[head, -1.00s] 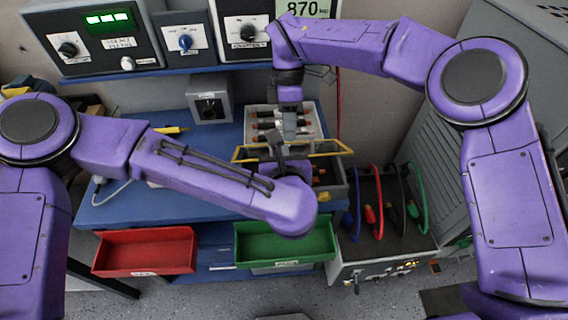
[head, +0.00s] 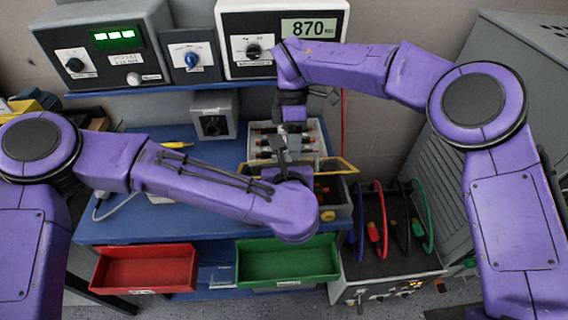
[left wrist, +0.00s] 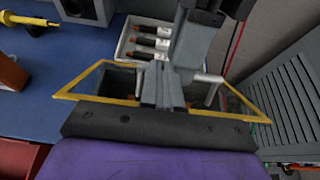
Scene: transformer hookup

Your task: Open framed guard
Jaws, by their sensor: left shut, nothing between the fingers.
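The framed guard (head: 347,165), a thin yellow frame, lies over a grey box on the bench, below the light tray of dark, orange-ended parts. In the left wrist view its yellow frame (left wrist: 86,77) spreads to both sides of my left gripper (left wrist: 162,88). That gripper is shut and empty, in front of the frame's middle; contact cannot be told. In the head view my left arm covers part of the guard. My right gripper (head: 291,142) points down over the front of the tray, close to the left one; its fingers are too small and overlapped to read.
A red bin (head: 145,270) and a green bin (head: 288,262) sit at the front of the blue bench (head: 120,222). Blue, red, black and green cables (head: 380,225) stand at the right beside a grey louvred cabinet. Instruments line the shelf behind.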

